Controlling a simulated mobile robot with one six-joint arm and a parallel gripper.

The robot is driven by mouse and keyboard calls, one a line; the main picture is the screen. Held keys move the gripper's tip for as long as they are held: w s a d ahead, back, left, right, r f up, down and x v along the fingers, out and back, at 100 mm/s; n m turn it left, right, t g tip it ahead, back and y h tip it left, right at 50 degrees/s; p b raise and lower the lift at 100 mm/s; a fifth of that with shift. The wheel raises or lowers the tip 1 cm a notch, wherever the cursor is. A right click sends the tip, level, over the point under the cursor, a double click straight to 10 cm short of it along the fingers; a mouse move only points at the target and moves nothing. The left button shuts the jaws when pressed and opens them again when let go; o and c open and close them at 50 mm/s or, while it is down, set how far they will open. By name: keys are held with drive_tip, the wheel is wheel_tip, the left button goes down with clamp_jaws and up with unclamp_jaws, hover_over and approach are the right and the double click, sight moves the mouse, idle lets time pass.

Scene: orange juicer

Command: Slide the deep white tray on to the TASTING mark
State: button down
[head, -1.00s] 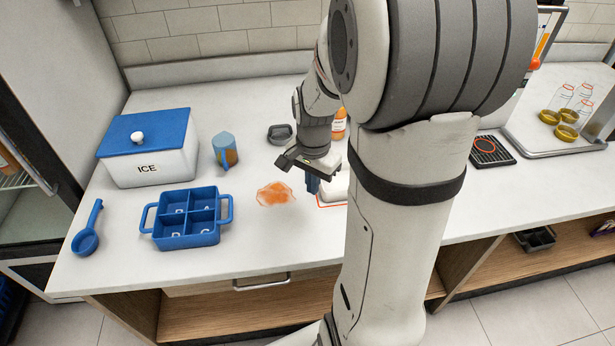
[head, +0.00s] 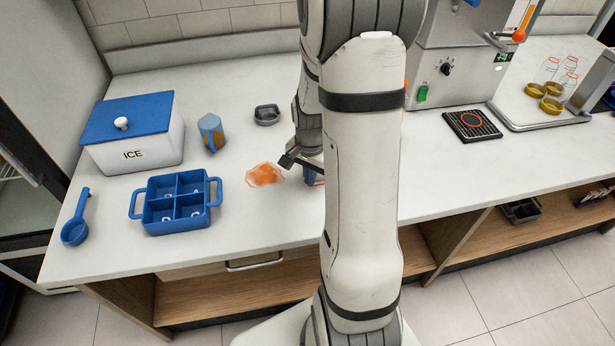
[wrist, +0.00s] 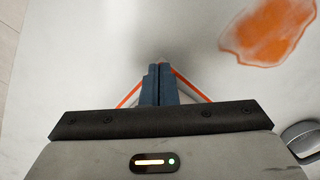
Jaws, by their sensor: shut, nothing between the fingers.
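My gripper (head: 309,178) is shut and empty, low over the counter to the right of an orange spill. In the wrist view its two blue-grey fingers (wrist: 160,72) are together and point at the white counter. Orange lines (wrist: 187,84) run out on both sides of the fingers, like the corner of an outlined mark. A bit of this orange line (head: 319,184) shows beside my gripper in the head view. No lettering on it can be read. The deep white tray cannot be made out now; my arm covers the counter to the right of the gripper.
The orange spill (head: 264,174) lies left of my gripper. A juicer (head: 455,75) and a bottle tray (head: 520,127) stand right.

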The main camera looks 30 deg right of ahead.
drive_tip(key=shift+w+d, duration=0.4)
drive_tip(key=shift+d, duration=0.35)
drive_tip(key=shift+a, duration=0.1)
